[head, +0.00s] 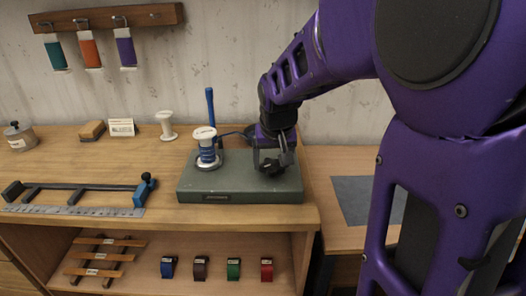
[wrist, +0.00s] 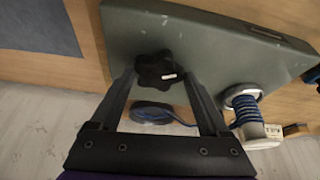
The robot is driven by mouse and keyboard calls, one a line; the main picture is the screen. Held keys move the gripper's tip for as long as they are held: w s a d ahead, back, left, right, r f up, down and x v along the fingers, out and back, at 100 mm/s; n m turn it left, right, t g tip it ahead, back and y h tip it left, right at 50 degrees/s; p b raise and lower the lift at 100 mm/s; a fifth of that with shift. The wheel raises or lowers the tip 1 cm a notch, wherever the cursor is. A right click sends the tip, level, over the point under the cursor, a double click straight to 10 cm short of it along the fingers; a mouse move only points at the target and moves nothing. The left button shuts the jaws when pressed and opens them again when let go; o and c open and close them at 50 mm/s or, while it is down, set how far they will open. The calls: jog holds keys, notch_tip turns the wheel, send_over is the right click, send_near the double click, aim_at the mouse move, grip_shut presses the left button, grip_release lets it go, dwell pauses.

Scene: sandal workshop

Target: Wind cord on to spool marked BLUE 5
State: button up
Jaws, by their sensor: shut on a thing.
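The grey-green winder base (head: 225,188) stands on the bench and also fills the upper part of the wrist view (wrist: 215,50). A white spool (head: 206,133) with blue cord (head: 207,153) around its core stands upright on its left side. The spool's blue windings (wrist: 246,106) show at right in the wrist view; I cannot read its mark. A black star-shaped knob (head: 271,167) is on the base's right. My gripper (wrist: 158,76) is shut on this knob (wrist: 155,66). A dark round holder with blue cord (wrist: 152,111) lies behind the base, a strand leading toward the spool.
A blue rod (head: 210,106) stands behind the spool. An empty white spool (head: 166,125), a label block (head: 121,127) and a brush (head: 93,130) stand left. A ruler (head: 75,210) and a blue-ended clamp (head: 85,189) lie at front left. Coloured rolls (head: 201,268) sit on the lower shelf.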

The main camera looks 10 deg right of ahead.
aim_at(272, 172)
jog(key=shift+m, duration=0.6)
jog(key=shift+h, duration=0.3)
jog(key=o, duration=1.2)
jog(key=shift+r, duration=0.1)
jog(key=p+v, duration=0.3)
jog(key=v, duration=0.3)
jog(key=shift+r+p, duration=0.15)
jog(key=shift+p, duration=0.25)
jog(key=shift+s+a+r, duration=0.1)
jog(key=shift+s+r, duration=0.2)
jog(key=shift+r, duration=0.15)
